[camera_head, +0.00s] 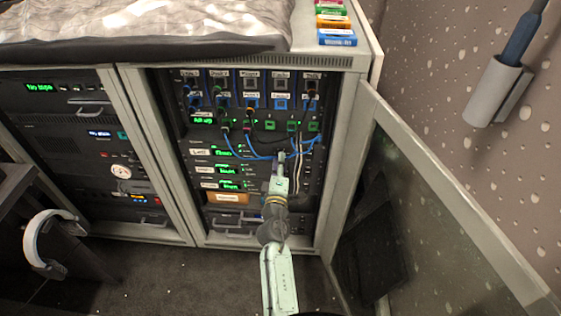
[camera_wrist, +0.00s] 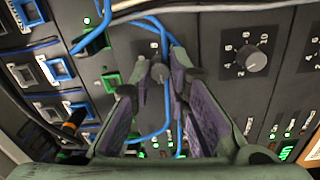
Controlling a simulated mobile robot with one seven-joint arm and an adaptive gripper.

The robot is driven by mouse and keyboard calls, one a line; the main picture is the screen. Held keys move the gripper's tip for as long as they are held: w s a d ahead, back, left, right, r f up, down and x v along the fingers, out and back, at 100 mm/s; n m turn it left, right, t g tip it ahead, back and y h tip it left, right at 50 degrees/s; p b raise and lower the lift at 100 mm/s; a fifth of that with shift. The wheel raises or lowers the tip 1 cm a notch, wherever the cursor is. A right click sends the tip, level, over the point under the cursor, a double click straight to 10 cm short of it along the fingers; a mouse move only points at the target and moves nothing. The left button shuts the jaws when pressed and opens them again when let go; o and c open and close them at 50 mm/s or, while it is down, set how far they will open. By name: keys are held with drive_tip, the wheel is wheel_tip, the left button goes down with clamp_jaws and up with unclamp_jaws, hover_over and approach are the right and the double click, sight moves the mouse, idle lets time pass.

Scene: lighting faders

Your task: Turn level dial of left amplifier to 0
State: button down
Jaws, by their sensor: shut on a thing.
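My gripper (camera_wrist: 160,74) reaches into the open rack and is shut on a small round grey level dial (camera_wrist: 158,73), its fingertips on either side of it. Fingers and blue cables cover much of the dial's scale, and I cannot read its setting. A second dial (camera_wrist: 252,58), with a numbered scale around it, stands free to the right in the wrist view. In the head view my gripper (camera_head: 281,158) is at the right part of the rack's equipment, and the held dial is hidden there. Which amplifier it belongs to cannot be told.
Blue cables (camera_wrist: 150,132) hang close around my fingers, and a white cable (camera_wrist: 215,7) crosses above. The patch panel (camera_head: 252,88) sits above my gripper in the head view. The glass rack door (camera_head: 430,200) stands open at right. A second rack (camera_head: 90,140) is at left.

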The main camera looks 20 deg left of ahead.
drive_tip(key=shift+n+y+p, duration=0.3)
drive_tip(key=shift+n+p, duration=0.8)
drive_tip(key=shift+n, duration=2.9)
drive_tip(key=c, duration=1.5)
unclamp_jaws()
drive_tip(key=v, duration=0.7)
drive_tip(key=shift+s+d, duration=0.15)
drive_tip(key=shift+s, duration=0.05)
